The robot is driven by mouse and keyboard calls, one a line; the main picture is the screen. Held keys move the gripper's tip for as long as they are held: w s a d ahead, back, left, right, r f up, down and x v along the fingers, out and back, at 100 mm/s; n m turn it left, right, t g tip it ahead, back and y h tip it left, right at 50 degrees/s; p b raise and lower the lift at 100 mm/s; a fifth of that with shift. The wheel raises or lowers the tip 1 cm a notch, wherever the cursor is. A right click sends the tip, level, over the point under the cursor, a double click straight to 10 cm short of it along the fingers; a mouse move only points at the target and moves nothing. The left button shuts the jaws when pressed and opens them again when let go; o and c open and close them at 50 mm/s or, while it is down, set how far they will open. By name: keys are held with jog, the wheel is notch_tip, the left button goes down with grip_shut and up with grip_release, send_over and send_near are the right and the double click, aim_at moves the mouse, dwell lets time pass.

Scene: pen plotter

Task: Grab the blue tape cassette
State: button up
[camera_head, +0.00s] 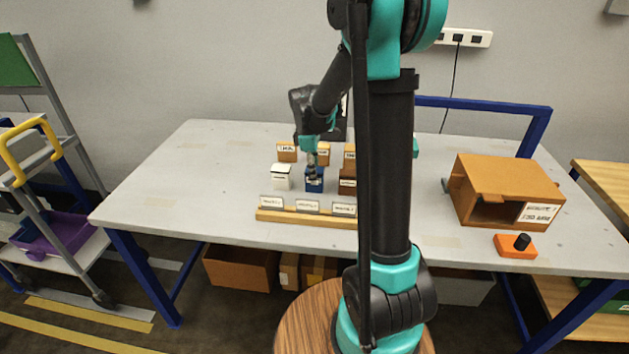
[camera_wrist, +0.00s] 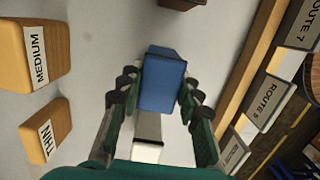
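The blue tape cassette (camera_wrist: 162,82) is a blue block standing on the table, and it fills the space between my fingers in the wrist view. In the head view the cassette (camera_head: 314,184) is in the row of small blocks, right of a white one. My gripper (camera_head: 313,172) is above and around it, pointing down. In the wrist view my gripper (camera_wrist: 160,92) has one finger on each side of the cassette, with narrow gaps showing beside it. The fingers appear open; the far side of the cassette is hidden.
A white block (camera_head: 281,177) stands close on the left and a brown block (camera_head: 347,181) on the right. Tan labelled blocks (camera_head: 287,153) stand behind. A wooden label rail (camera_head: 306,218) runs in front. An orange-brown box (camera_head: 507,187) is at right. The table's left side is clear.

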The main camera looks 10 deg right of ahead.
jog(key=c, duration=0.6)
jog(key=shift+r, duration=0.1)
